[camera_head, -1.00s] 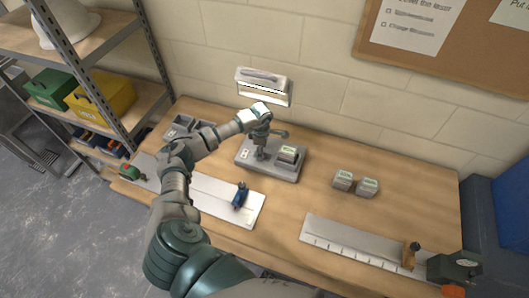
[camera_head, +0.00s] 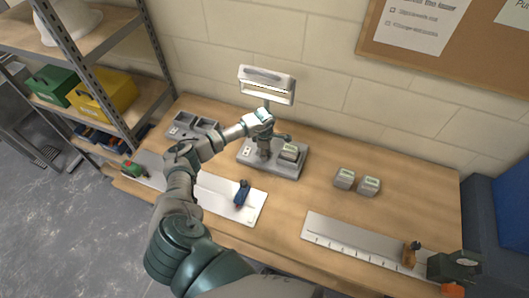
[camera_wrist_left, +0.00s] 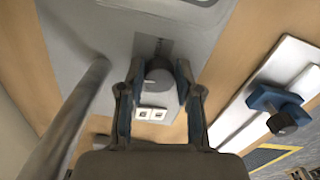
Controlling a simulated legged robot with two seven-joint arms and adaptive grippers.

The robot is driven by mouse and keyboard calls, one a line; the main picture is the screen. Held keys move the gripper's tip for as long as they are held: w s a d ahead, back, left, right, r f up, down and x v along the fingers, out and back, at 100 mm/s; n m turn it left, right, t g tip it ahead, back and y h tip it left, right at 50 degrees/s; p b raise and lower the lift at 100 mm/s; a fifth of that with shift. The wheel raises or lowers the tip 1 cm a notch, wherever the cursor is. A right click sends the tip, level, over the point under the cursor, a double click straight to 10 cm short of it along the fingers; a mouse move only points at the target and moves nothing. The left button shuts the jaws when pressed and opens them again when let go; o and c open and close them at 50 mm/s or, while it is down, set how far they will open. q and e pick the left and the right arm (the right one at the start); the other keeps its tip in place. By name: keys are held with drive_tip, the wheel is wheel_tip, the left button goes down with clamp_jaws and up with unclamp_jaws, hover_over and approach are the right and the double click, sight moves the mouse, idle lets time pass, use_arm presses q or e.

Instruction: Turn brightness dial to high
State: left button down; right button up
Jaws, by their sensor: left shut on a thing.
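The lamp stands at the back of the table, with a grey base (camera_head: 291,169) and a wide lamp head (camera_head: 267,84) above it. The brightness dial (camera_wrist_left: 160,76) is a dark round knob on the base in the left wrist view. My left gripper (camera_wrist_left: 159,68) has its fingers on both sides of the dial and is shut on it. In the head view my left gripper (camera_head: 264,151) reaches down to the base and hides the dial. Two small white marked squares (camera_wrist_left: 152,114) sit beside the dial. The dial's exact setting cannot be read. My right gripper is not in view.
A lamp post (camera_wrist_left: 68,115) rises close beside my left gripper. A white board with a blue clamp (camera_head: 242,194) lies in front. A grey tray (camera_head: 190,125) stands at left.

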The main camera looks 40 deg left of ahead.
use_arm(q)
drive_tip(key=shift+s+a+f, duration=0.35)
drive_tip(key=shift+a, duration=0.15)
drive_tip(key=shift+m+b, duration=0.4)
drive_tip(key=shift+b, duration=0.1)
drive_tip(key=m+b, duration=0.4)
drive_tip(key=shift+d+f+m+b, duration=0.1)
drive_tip(key=shift+f+m+b, duration=0.05)
drive_tip(key=shift+m+b, duration=0.2)
drive_tip(key=m+b, duration=0.3)
drive_tip(key=m, duration=0.1)
drive_tip(key=shift+w+r+m+b, duration=0.1)
drive_tip(key=shift+r+m+b, duration=0.1)
drive_tip(key=shift+m+b, duration=1.7)
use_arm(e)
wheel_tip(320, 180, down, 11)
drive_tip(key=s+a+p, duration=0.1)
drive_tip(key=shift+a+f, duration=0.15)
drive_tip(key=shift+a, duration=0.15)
use_arm(q)
drive_tip(key=shift+m, duration=0.65)
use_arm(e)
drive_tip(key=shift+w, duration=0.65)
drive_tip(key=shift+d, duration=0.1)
